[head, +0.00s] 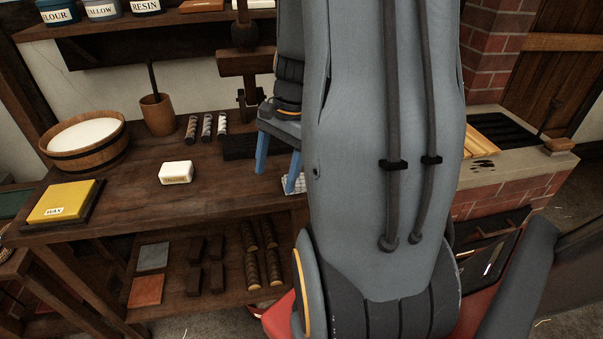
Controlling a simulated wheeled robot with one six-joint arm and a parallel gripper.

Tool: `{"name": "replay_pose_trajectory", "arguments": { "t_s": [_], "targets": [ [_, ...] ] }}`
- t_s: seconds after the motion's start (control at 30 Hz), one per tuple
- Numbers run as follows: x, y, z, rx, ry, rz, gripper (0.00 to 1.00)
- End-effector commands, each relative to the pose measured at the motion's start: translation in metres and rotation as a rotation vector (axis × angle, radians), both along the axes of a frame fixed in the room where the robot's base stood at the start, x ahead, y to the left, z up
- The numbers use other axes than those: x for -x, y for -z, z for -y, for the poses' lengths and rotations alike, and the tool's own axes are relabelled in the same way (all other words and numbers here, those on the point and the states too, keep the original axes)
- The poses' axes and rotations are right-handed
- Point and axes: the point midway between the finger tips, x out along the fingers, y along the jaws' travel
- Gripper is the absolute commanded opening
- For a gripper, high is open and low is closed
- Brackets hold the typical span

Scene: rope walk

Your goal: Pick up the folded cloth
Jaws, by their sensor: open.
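A small pale, patterned patch (301,186), which looks like the folded cloth, lies on the wooden bench at its right part. My arm hides most of it, so its full shape cannot be told. My gripper (275,180) has two blue fingers, spread apart and pointing down at the bench. The right finger overlaps the pale patch in the picture; the left finger is to the left of it. Nothing shows held between the fingers. Whether the fingertips touch the bench or the cloth cannot be told.
On the bench (120,200) stand a wooden tub (84,160), a brown cup (158,117), a white block (176,173), yellow wax (62,200), several small rolls (207,127) and a dark brush-like block (250,146). A brick hearth (500,193) is right. The bench's front middle is clear.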

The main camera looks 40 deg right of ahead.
Motion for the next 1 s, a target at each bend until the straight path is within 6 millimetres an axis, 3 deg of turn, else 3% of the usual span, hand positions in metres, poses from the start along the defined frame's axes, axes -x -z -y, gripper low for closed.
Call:
{"name": "replay_pose_trajectory", "arguments": {
  "t_s": [0.03,0.1,0.2,0.33,0.47,1.0],
  "targets": [
    [0.004,-0.008,0.024,-0.03,0.139,-0.012,0.67],
    [0.007,-0.012,0.049,-0.069,0.304,-0.025,0.67],
    [0.012,-0.017,0.078,-0.116,0.489,-0.038,0.67],
    [0.017,-0.02,0.1,-0.156,0.633,-0.046,0.67],
    [0.017,-0.016,0.105,-0.173,0.682,-0.052,0.67],
    [0.008,0.039,0.084,-0.173,0.682,-0.054,0.67]
  ]
}}
